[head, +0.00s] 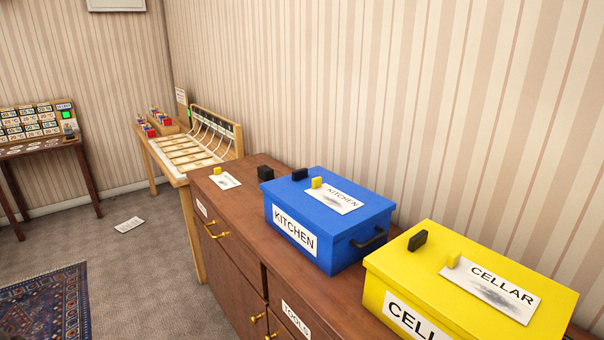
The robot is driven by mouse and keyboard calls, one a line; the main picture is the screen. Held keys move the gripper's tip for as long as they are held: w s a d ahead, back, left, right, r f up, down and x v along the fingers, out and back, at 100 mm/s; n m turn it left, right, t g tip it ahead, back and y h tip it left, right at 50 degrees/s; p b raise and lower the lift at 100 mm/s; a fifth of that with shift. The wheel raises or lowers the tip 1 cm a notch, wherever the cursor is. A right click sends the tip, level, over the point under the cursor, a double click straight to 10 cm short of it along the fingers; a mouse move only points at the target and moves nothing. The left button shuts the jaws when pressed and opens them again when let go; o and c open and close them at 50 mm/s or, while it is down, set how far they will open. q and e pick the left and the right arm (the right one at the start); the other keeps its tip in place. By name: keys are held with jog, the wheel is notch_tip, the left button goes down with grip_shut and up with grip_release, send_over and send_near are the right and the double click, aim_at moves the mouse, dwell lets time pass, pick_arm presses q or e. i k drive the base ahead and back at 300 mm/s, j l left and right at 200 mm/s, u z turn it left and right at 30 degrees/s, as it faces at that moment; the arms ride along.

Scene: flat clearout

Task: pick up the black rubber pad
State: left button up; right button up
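Three small black blocks show in the head view, and I cannot tell which is the black rubber pad. One black block (265,172) stands on the brown cabinet top, left of the blue box. A second black block (299,174) is on the blue box's lid. A third black block (417,240) is on the yellow box's lid. Neither of my grippers is in view.
A blue KITCHEN box (345,241) and a yellow CELLAR box (400,278) stand on the brown cabinet (245,225). Yellow blocks and paper labels lie near the black blocks. A wooden table (172,172) stands beyond. A paper (129,225) lies on the floor.

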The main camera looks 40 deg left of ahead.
aim_at(266, 172)
jog(key=j+z, duration=0.9)
jog(key=j, duration=0.25)
jog(key=k+j+z, duration=0.1)
jog(key=j+z, duration=0.3)
jog(key=j, duration=0.15)
jog(key=k+j, duration=0.1)
jog(key=j, duration=0.3)
jog(key=k+j+z, duration=0.15)
jog(key=j, duration=0.25)
jog(key=k+j, duration=0.1)
jog(key=j, duration=0.25)
jog(key=k+j+z, duration=0.15)
jog(key=j, duration=0.25)
jog(key=k+j, duration=0.15)
jog(key=j, duration=0.2)
jog(key=z, duration=0.05)
